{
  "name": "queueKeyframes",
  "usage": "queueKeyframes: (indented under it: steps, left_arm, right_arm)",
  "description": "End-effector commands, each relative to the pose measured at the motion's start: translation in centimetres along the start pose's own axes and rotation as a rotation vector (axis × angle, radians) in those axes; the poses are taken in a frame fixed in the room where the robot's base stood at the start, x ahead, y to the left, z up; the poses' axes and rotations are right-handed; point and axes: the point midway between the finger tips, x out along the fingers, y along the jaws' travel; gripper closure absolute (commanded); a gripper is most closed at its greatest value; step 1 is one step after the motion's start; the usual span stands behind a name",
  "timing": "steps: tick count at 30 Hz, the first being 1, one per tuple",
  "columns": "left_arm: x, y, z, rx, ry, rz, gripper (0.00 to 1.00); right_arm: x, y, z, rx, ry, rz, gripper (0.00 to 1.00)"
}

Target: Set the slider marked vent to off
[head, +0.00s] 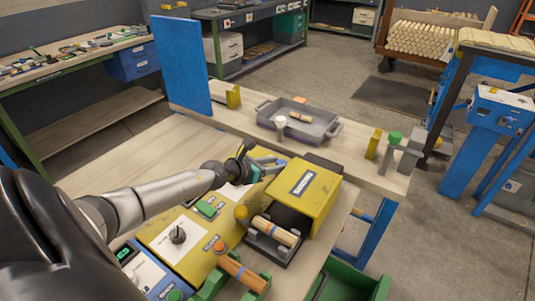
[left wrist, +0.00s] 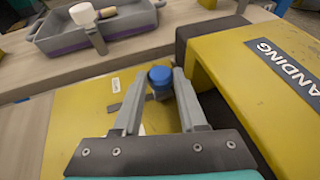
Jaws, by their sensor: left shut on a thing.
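My left gripper (head: 274,162) reaches over the far part of the yellow control panel (head: 165,238) in the head view. In the left wrist view its two fingers (left wrist: 160,82) are closed around a small blue knob (left wrist: 160,74), which looks like the slider's handle. A small white label (left wrist: 115,85) lies on the yellow panel left of the knob, too small to read. A grey strip (left wrist: 115,106) shows beside the left finger. The fingers hide most of the slider's track, so I cannot tell its setting. My right gripper is not in view.
A yellow housing (head: 303,190), its label partly readable as "ANDING", stands close right of the gripper. A grey tray (head: 265,118) sits on the ledge behind. A green button (head: 207,208), a black knob (head: 178,235) and wooden cylinders (head: 274,231) are nearer.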

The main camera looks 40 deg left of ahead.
Motion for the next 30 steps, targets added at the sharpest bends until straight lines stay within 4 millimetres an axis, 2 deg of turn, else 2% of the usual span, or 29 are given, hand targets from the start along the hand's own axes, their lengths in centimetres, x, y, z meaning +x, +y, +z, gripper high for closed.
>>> queueKeyframes:
  steps: [11,12,18,20,30]
  left_arm:
    - [0.2,-0.6,0.0,0.001,0.0,-0.007,1.0]
    - [0.2,-0.6,0.0,0.0,0.0,-0.007,0.58]
    - [0.1,-0.6,0.0,0.0,0.0,-0.007,0.36]
    - [0.1,-0.6,0.0,0.0,0.0,-0.007,0.29]
    - [0.1,-0.7,0.0,0.0,0.0,-0.009,0.29]
  right_arm:
    - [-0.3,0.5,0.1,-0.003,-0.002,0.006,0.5]
    - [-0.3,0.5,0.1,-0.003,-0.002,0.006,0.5]
    - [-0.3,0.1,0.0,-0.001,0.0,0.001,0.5]
    - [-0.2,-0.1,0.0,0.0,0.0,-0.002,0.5]
    - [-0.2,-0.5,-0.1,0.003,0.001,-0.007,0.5]
